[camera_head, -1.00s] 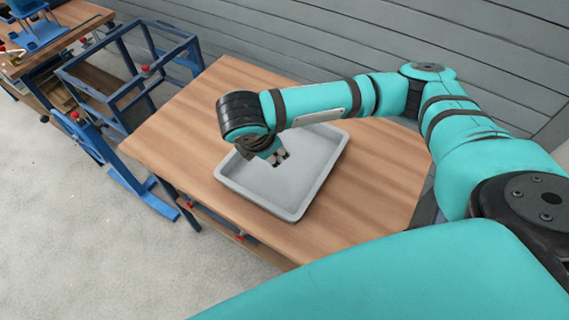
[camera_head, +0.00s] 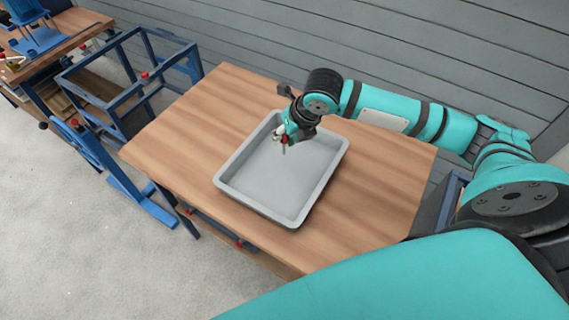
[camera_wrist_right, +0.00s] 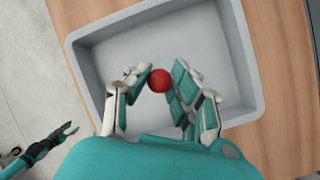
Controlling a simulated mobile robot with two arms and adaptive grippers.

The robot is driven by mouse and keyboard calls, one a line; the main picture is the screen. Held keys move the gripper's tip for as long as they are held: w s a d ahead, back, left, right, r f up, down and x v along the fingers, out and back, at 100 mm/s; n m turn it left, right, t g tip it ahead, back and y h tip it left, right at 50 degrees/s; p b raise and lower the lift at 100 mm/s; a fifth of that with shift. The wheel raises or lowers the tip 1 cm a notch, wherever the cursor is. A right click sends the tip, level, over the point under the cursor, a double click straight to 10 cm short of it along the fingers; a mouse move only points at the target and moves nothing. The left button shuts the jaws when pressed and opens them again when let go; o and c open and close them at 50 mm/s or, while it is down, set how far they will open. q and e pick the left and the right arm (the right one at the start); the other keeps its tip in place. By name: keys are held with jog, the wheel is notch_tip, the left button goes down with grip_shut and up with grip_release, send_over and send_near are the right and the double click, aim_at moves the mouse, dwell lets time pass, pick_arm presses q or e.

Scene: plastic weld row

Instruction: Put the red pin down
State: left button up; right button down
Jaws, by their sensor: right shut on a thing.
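The red pin (camera_head: 284,140) has a round red head and a thin shaft pointing down. It hangs over the grey tray (camera_head: 246,208), near the tray's back edge. My right gripper (camera_head: 287,133) is shut on it. In the right wrist view the red head (camera_wrist_right: 160,81) sits between the fingertips of this gripper (camera_wrist_right: 161,80), above the tray floor; the shaft is hidden there. My left gripper (camera_wrist_right: 70,131) shows small at the lower left of the right wrist view, away from the tray. Its opening is too small to judge.
The tray looks empty and stands on a wooden table (camera_head: 190,125) with bare wood around it. A blue metal frame (camera_head: 128,85) stands left of the table. Another bench (camera_head: 75,25) is at the far left, and a grey plank wall (camera_head: 400,50) is behind.

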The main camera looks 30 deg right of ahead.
notch_tip(320, 180, down, 8)
jog(key=shift+f+p, duration=0.2)
jog(key=shift+p, duration=0.25)
jog(key=c, duration=1.2)
grip_release()
jog(key=shift+o, duration=0.2)
jog(key=v, duration=1.2)
jog(key=shift+b, duration=0.4)
